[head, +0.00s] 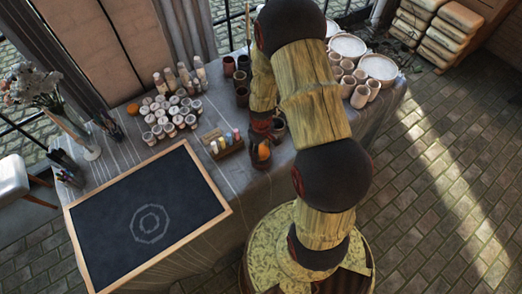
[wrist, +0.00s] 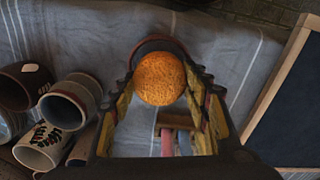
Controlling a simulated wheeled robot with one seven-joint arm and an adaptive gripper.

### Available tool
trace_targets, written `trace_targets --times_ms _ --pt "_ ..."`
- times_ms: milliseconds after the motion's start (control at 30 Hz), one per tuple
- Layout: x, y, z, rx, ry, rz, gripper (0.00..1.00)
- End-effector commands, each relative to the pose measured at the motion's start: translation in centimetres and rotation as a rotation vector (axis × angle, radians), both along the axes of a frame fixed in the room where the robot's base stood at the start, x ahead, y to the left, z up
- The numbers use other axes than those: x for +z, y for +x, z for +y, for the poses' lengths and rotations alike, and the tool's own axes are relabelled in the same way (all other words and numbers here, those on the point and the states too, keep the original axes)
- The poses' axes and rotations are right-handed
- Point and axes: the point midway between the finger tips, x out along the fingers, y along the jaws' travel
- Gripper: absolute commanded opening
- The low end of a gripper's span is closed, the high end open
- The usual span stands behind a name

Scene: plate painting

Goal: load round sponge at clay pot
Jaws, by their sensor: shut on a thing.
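The round sponge (head: 264,150) is an orange, rough ball. In the wrist view the sponge (wrist: 160,79) sits between the fingertips of my gripper (wrist: 161,82), which is shut on it. The dark reddish-brown clay pot (head: 257,163) is right at the sponge in the head view. Its rim (wrist: 150,42) curves behind the sponge in the wrist view, and the rest of the pot is mostly hidden. I cannot tell whether the sponge rests in the pot or is just above it. In the head view my gripper (head: 263,133) is partly hidden by my arm.
A wooden holder with small coloured bottles (head: 223,146) stands close left of the pot. Several cups (wrist: 68,103) stand close by, and paint jars (head: 170,115) lie farther left. A framed dark board (head: 110,210) covers the table's front left. Plates (head: 380,67) stand at the back right.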

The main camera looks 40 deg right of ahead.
Motion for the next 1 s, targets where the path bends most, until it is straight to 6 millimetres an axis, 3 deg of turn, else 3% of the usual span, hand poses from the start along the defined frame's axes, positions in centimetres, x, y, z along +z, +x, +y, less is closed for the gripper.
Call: trace_targets --times_ms 700,1000 --pt "5.5 0.1 0.0 0.0 -0.001 -0.001 0.26" --pt "5.6 0.0 0.0 0.0 0.0 -0.001 0.26"
